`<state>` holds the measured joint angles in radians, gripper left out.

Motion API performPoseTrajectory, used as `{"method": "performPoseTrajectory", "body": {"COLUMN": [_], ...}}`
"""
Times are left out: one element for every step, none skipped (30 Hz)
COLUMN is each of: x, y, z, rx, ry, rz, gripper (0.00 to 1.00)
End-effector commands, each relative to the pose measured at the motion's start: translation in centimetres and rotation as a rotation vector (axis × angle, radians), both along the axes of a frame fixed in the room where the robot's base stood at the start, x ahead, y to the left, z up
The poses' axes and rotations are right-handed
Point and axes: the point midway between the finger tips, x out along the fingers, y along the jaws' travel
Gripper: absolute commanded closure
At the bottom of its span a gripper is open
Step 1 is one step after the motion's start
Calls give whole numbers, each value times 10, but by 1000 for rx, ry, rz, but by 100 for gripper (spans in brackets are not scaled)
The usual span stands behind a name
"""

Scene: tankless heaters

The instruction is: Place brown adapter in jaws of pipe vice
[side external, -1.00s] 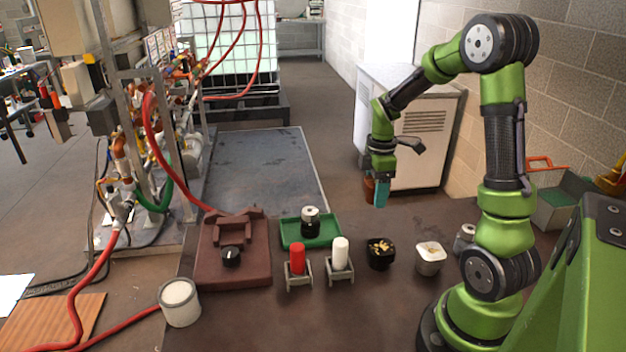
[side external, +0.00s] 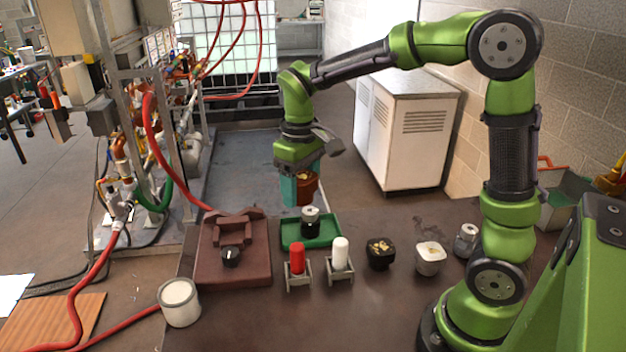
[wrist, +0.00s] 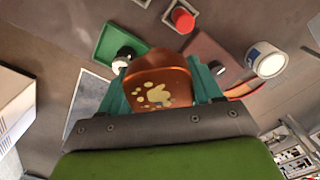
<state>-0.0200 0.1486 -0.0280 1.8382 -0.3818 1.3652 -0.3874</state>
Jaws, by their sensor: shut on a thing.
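My gripper (side external: 297,190) is shut on the brown adapter (side external: 308,186) and holds it in the air above and behind the green tray. In the wrist view the adapter (wrist: 160,88) sits between the teal fingers, with pale marks on its face. The vice shows partly behind the adapter in the wrist view (wrist: 205,47).
A green tray (side external: 325,245) holds a black and white fitting (side external: 310,221). Red (side external: 297,259) and white (side external: 340,252) cylinders stand on small stands. Several pots are to the right. A white can (side external: 179,302) stands front left of the vice.

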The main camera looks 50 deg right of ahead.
Motion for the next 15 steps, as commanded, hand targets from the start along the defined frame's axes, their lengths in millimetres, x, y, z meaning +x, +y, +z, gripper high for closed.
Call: {"method": "performPoseTrajectory", "body": {"x": [0, -1, -7, -12, -18, -27, -34, -42, -53, -62, -71, -82, -90, -98, -108], "y": [4, 7, 11, 14, 16, 20, 23, 26, 29, 31, 33, 35, 37, 38, 39], "z": [3, 4, 3, 0, -3, -8, -13, -19, -28, -34, -41, -50, -57, -63, -71], "rx": [0, 1, 2, 4, 5, 6, 7, 6, 5, 5, 4, 2, 2, 1, -1], "ry": [-8, -10, -4, 2, 6, 12, 16, 20, 25, 27, 29, 30, 31, 30, 30], "rz": [13, 21, 31, 37, 41, 38, 32, 23, 3, -16, -36, -66, -91, -116, -150], "gripper": [86, 86, 86, 86, 86, 86, 86, 86, 86, 86, 86, 86, 86, 86, 86]}}
